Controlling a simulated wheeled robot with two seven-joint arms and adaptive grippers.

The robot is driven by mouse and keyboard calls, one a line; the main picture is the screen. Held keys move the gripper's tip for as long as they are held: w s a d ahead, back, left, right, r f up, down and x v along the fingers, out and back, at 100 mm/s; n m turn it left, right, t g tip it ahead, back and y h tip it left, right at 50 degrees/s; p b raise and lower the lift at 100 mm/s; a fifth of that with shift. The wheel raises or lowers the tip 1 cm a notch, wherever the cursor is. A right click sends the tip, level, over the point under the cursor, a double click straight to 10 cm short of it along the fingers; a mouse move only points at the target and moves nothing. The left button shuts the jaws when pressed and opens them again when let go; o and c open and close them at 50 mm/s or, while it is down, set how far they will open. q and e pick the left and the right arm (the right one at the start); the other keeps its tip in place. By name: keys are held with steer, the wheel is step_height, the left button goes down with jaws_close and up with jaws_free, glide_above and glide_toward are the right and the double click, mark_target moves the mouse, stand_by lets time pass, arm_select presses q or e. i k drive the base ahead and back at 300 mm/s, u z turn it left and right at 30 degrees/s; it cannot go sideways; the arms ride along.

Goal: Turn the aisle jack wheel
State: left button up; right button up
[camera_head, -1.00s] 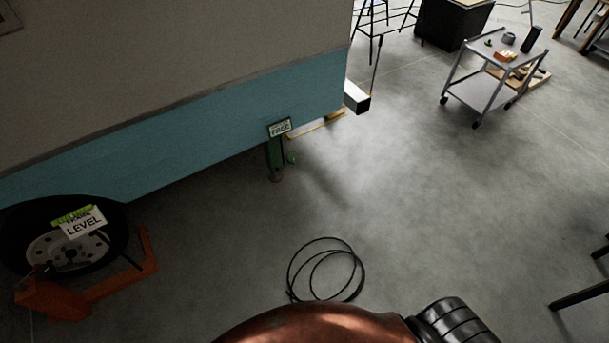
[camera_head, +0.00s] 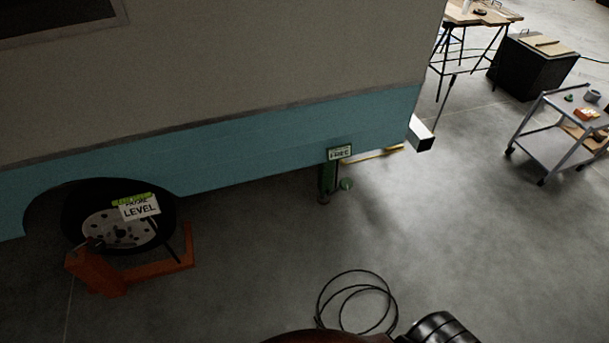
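A green jack (camera_head: 328,179) stands upright on the floor under the lower edge of the camper's teal side. A small green round part (camera_head: 346,184), which looks like its wheel, sits at its right side. A white sign (camera_head: 339,153) at its top seems to read "FREE"; its upper line is too small to read. An orange stand (camera_head: 97,274) is on the floor by the camper's tire (camera_head: 168,226) at left. A sign (camera_head: 139,207) reading "LEVEL" is in front of that tire. Neither of my grippers is in view; only parts of my own body show at the bottom edge.
A coiled black cable (camera_head: 322,305) lies on the floor in front of the jack. The camper's teal side (camera_head: 250,145) fills the upper left. A grey cart (camera_head: 548,150), a black bin (camera_head: 535,68) and a wooden-topped table (camera_head: 470,14) stand at right.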

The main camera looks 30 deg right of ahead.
mark_target(345, 184)
steer(key=u, duration=0.3)
steer(key=i, duration=1.35)
steer(key=z, duration=1.15)
steer(key=i, duration=0.35)
steer(key=z, duration=0.4)
